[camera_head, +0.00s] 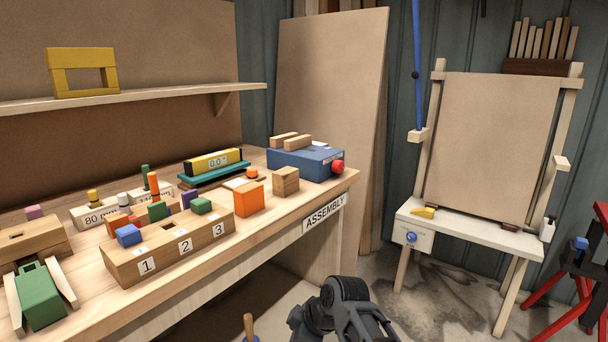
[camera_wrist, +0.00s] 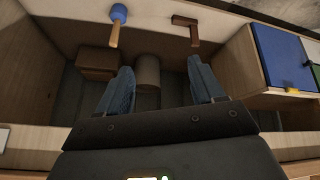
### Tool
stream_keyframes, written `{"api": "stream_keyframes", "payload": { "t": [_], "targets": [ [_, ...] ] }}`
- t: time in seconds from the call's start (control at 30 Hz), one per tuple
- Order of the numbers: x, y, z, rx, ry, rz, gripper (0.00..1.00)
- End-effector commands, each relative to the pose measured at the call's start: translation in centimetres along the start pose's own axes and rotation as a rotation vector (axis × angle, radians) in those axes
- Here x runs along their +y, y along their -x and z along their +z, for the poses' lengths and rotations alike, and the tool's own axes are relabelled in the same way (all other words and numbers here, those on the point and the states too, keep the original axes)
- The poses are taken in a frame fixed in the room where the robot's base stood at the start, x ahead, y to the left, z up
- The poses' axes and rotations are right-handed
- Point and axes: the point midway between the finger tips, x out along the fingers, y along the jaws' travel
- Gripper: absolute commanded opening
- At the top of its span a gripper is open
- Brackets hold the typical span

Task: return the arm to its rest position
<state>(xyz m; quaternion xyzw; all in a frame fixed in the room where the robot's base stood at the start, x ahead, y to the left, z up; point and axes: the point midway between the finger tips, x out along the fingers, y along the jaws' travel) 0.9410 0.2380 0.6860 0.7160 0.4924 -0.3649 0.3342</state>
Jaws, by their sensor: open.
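My gripper (camera_wrist: 161,85) shows in the wrist view with its two dark blue-grey fingers spread apart. It is open, and nothing is between the fingertips. Beyond the fingers lies a dark floor area with a brown box and a round tan object. In the head view, a dark grey part of my arm (camera_head: 345,312) stands at the bottom centre, in front of the bench and right of its front edge. The fingers cannot be made out there.
The workbench (camera_head: 105,295) at left holds a numbered wooden block (camera_head: 168,248), an orange cube (camera_head: 249,199) and a blue box (camera_head: 306,162). An easel (camera_head: 490,145) and red stand (camera_head: 570,290) are at right. The wrist view shows a blue-headed mallet (camera_wrist: 118,14).

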Motion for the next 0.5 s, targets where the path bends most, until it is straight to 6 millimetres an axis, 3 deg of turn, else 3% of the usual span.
{"api": "stream_keyframes", "payload": {
  "t": [0.03,0.23,0.5],
  "targets": [
    [-1.6,-0.9,1.7,0.009,-0.041,0.022,0.67],
    [-6.7,-2.4,7.0,0.056,-0.196,0.137,0.67],
    [-14.1,-1.1,13.5,0.124,-0.399,0.3,0.67]
  ]
}}
